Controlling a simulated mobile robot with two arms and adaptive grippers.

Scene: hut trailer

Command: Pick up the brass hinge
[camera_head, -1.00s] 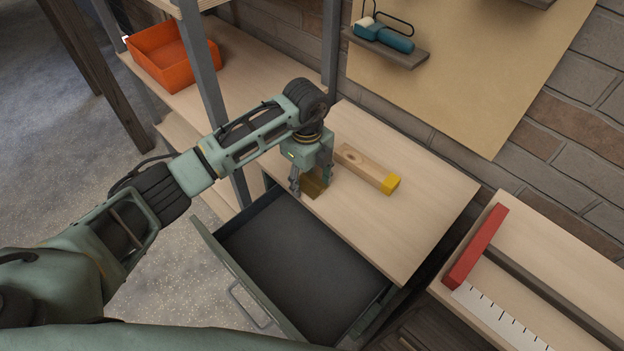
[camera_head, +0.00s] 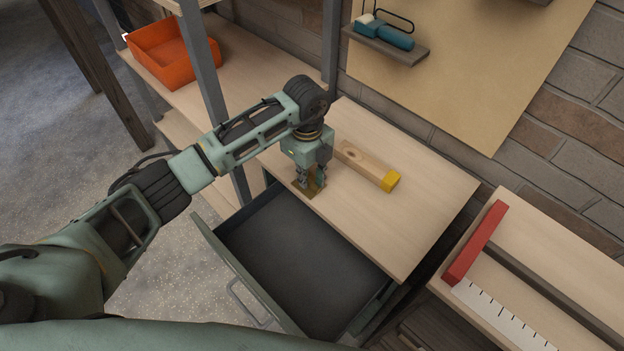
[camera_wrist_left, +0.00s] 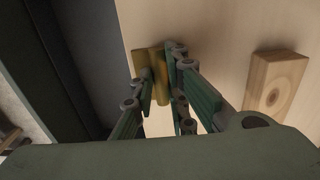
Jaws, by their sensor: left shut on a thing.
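The brass hinge (camera_head: 305,191) is a small flat brass-coloured piece at the left edge of the wooden worktop, above the open drawer. In the left wrist view the hinge (camera_wrist_left: 158,62) shows between the fingers, with its raised middle part in their grip. My left gripper (camera_head: 311,180) points down and is shut on the hinge. It also shows in the left wrist view (camera_wrist_left: 163,85). Whether the hinge still touches the worktop, I cannot tell. My right gripper is not in view.
A wooden block with a yellow end (camera_head: 368,166) lies on the worktop (camera_head: 400,215) just right of the gripper. An empty open drawer (camera_head: 300,255) is below. A shelf post (camera_head: 205,80) stands close behind the arm. An orange bin (camera_head: 172,55) is at back left.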

